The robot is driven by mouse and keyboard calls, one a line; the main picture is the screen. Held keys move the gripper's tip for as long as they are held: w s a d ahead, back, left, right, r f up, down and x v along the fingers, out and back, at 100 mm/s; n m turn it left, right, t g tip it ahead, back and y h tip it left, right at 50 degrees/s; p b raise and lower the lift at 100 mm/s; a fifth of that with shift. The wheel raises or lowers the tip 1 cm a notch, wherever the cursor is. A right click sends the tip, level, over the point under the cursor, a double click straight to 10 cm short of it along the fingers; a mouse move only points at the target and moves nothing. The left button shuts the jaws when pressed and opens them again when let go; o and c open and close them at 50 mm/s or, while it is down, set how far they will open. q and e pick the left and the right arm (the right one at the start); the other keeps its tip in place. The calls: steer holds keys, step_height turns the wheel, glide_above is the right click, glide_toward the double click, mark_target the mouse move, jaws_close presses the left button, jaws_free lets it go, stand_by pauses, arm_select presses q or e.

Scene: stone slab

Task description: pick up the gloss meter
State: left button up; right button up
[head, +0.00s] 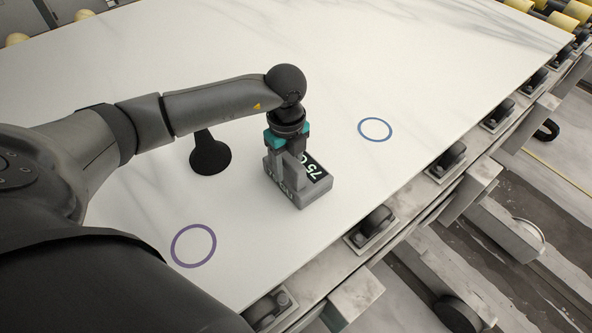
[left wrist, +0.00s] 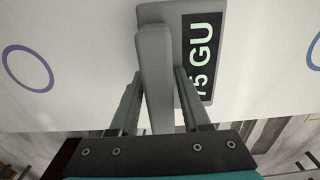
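The gloss meter (head: 315,188) is a grey box with a black display on top, standing on the pale stone slab (head: 300,42). In the left wrist view its display (left wrist: 202,52) reads about "75 GU", and its raised grey handle (left wrist: 156,75) runs between my fingers. My left gripper (head: 288,158) is down at the meter from above. It also shows in the left wrist view (left wrist: 158,80), with one finger on each side of the handle and narrow gaps beside it. It looks open around the handle. My right gripper is not in view.
A black flared object (head: 210,156) stands on the slab left of the meter, partly behind my left arm. Purple (head: 194,245) and blue (head: 375,130) rings mark the slab. The slab's edge, with rollers (head: 372,225) below, lies right of the meter.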

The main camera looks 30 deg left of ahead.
arm_select(q)
jaws_close()
steer(key=shift+r, duration=0.1)
stand_by(0.9)
